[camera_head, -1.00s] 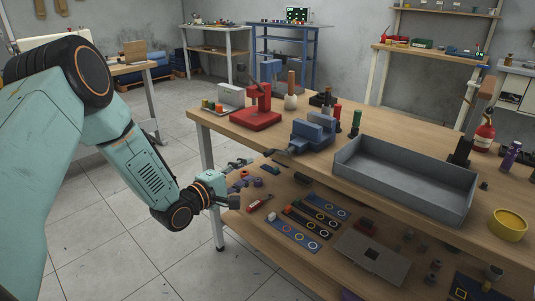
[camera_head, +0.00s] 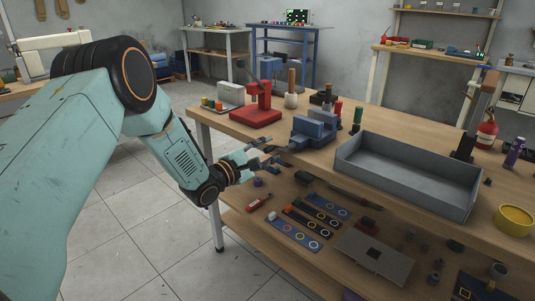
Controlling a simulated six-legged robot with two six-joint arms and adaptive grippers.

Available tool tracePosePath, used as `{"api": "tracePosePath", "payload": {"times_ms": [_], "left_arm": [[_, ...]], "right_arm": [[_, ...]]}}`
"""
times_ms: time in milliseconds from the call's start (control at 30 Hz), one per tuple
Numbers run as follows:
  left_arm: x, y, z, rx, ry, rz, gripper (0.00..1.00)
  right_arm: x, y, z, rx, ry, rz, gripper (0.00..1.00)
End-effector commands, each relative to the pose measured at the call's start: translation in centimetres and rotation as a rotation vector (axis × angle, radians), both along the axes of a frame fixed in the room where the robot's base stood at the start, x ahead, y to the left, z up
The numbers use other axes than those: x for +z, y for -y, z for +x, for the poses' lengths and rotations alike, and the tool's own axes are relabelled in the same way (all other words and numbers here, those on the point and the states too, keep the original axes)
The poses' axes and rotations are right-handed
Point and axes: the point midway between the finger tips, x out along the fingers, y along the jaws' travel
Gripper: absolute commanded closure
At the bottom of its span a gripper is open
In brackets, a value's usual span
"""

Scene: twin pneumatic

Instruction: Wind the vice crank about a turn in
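The blue vice (camera_head: 313,131) stands at the front edge of the wooden workbench. Its dark crank (camera_head: 283,150) sticks out in front of the edge, towards the lower left, and is small and partly hidden by the fingers. My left gripper (camera_head: 274,157) comes in from the left, just in front of the bench edge, with its fingers parted beside the crank. I cannot tell whether a finger touches the crank. My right gripper is out of view.
A red press (camera_head: 258,106) stands left of the vice, and a grey tray (camera_head: 405,178) stands right of it. The lower shelf (camera_head: 240,222) holds marked strips and small parts below my gripper. Open floor (camera_head: 130,230) lies left of the bench.

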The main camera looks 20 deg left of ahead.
Motion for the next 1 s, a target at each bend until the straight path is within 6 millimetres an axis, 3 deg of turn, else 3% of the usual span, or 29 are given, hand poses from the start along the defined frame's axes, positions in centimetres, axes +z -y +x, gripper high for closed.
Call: {"api": "tracePosePath", "payload": {"times_ms": [333, 767, 1000], "left_arm": [[0.06, 0.15, 0.42, 0.001, -0.001, -0.001, 0.63], [0.09, 0.14, 0.42, 0.001, 0.001, 0.000, 0.99], [0.15, 0.12, 0.44, 0.001, 0.002, 0.000, 1.00]], "right_arm": [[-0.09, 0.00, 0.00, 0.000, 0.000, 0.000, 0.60], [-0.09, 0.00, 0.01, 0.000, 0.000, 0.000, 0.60], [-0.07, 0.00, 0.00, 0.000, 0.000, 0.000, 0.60]]}}
